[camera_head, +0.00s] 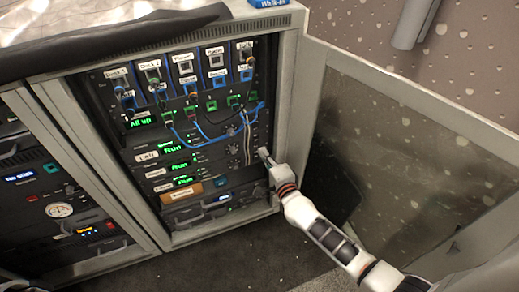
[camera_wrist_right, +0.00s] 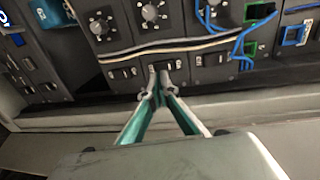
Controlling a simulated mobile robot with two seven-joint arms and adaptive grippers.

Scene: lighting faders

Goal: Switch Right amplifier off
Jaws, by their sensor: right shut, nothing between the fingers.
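The rack of amplifiers stands in the open cabinet in the head view. The unit labelled Left (camera_head: 146,155) has a green Run display (camera_head: 173,148). Below it, a second unit shows Run (camera_head: 180,166) and a third shows Run (camera_head: 183,181); their labels are too small to read surely. My right gripper (camera_head: 263,153) is at the right edge of these units. In the right wrist view my right gripper (camera_wrist_right: 157,93) is shut and empty, its tips close to a small black rocker switch (camera_wrist_right: 165,66). I cannot tell whether they touch. My left gripper is out of view.
An open glass door (camera_head: 400,140) stands right of the rack, beside my right arm. Blue cables (camera_head: 215,138) hang in front of the units. Round knobs (camera_wrist_right: 152,12) sit near the switches.

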